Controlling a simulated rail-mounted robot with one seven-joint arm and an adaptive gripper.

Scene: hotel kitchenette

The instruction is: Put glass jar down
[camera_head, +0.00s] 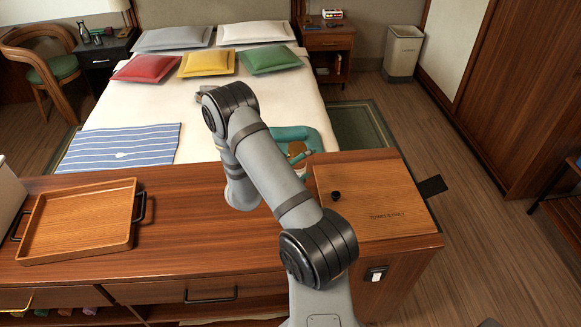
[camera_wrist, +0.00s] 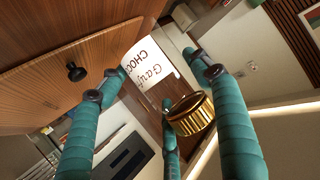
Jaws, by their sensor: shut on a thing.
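The glass jar (camera_wrist: 167,88) shows in the wrist view with dark brown contents, a white label with printed letters and a shiny gold lid (camera_wrist: 188,114). My gripper (camera_wrist: 154,65), with teal padded fingers, is shut on the jar. In the head view my gripper (camera_head: 291,134) is past the far edge of the counter, right of my arm. The jar is small there and partly hidden by the fingers and arm. I cannot tell whether its base touches anything.
The wooden counter (camera_head: 190,215) carries a wooden tray (camera_head: 85,218) with black handles at left and a wooden panel (camera_head: 375,205) with a black knob (camera_head: 336,196) at right. The counter between them is mostly clear. A bed (camera_head: 165,105) stands behind.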

